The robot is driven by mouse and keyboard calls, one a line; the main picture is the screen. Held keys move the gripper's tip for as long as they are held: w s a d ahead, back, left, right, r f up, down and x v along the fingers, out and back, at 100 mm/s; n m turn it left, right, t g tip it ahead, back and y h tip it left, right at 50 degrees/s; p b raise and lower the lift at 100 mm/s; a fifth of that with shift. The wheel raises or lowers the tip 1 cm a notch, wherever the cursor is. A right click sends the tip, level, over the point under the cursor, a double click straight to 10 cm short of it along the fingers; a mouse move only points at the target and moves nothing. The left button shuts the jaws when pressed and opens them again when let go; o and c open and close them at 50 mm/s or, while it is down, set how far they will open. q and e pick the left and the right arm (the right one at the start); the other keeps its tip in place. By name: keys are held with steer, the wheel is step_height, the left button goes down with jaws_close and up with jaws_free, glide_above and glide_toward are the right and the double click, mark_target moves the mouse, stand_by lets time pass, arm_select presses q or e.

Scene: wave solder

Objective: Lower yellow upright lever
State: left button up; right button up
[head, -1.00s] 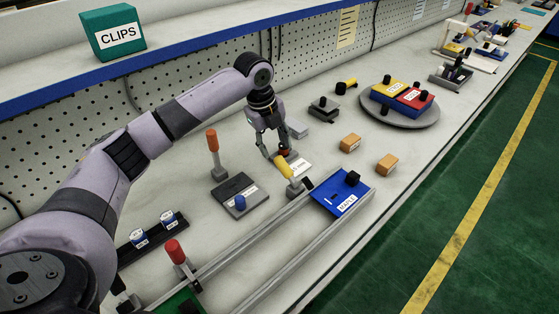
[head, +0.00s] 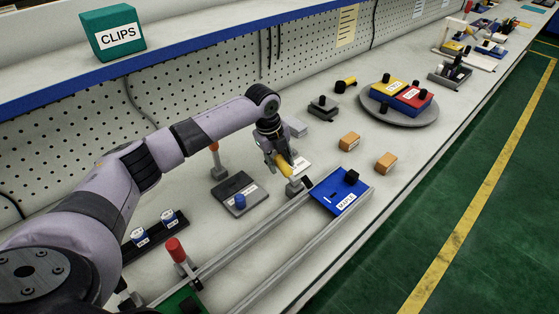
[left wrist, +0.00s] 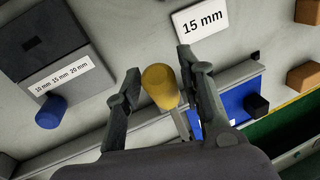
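The yellow lever handle (head: 285,166) stands on a small grey base (head: 293,187) by the far end of the rails, leaning a little to the upper left in the head view. My left gripper (head: 277,158) is at its upper part. In the left wrist view the yellow handle (left wrist: 160,84) lies between the two fingers of my left gripper (left wrist: 158,72), which are spread on either side of it. A small gap shows by the fingers, so I see no firm hold. My right gripper is in neither view.
A blue plate (head: 343,192) with a black knob lies just right of the lever. A red lever (head: 175,250) is nearer. Orange blocks (head: 349,141) lie beyond.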

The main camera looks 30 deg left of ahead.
arm_select(q)
jaws_close()
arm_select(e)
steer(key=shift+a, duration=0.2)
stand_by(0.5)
